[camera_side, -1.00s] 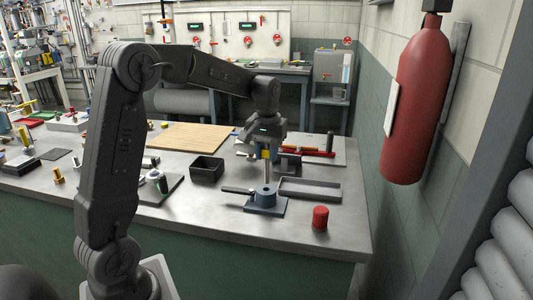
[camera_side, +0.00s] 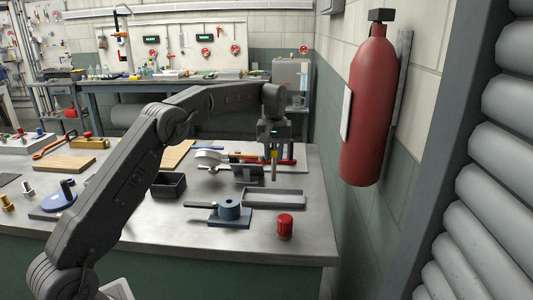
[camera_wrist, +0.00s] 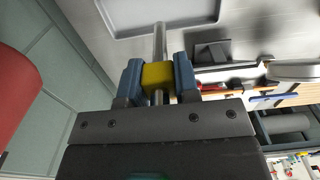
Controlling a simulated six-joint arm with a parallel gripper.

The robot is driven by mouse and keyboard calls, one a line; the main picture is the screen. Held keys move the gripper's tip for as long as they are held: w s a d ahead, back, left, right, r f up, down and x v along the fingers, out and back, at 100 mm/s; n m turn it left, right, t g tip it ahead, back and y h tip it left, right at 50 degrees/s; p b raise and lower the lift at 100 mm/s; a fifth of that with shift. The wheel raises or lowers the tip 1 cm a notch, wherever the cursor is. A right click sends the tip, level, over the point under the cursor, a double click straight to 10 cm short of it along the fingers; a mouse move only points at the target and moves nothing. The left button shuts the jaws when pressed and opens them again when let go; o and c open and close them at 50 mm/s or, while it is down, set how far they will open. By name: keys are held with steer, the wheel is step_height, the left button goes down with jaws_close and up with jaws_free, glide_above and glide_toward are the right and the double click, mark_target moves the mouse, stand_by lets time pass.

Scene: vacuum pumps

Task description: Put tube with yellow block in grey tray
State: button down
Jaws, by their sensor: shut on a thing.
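My gripper (camera_side: 273,140) is shut on the yellow block (camera_wrist: 158,75) of a thin metal tube. The tube (camera_side: 274,169) hangs upright below the fingers in the side view. It also shows in the wrist view (camera_wrist: 159,42), pointing up the picture toward the tray. The grey tray (camera_side: 300,206) is a shallow rectangular tray near the right end of the bench, and it looks empty. Its rim also shows at the top of the wrist view (camera_wrist: 125,36). The tube's lower end appears above the tray, near its far edge; the exact gap is unclear.
A blue-grey round holder on a plate (camera_side: 229,209) stands left of the tray. A red cylinder (camera_side: 285,226) stands in front of it. A black bin (camera_side: 168,186) is further left. Red-handled tools lie behind the tray. A red extinguisher (camera_side: 370,115) hangs on the wall at right.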

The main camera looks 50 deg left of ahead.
mark_target(274, 180)
steer(key=shift+f, duration=0.1)
steer(key=shift+f, duration=2.45)
steer(key=shift+f, duration=0.7)
steer(key=shift+f, duration=0.25)
steer(key=c, duration=0.8)
jaws_free()
step_height(274, 180, up, 14)
steer(key=shift+f, duration=0.1)
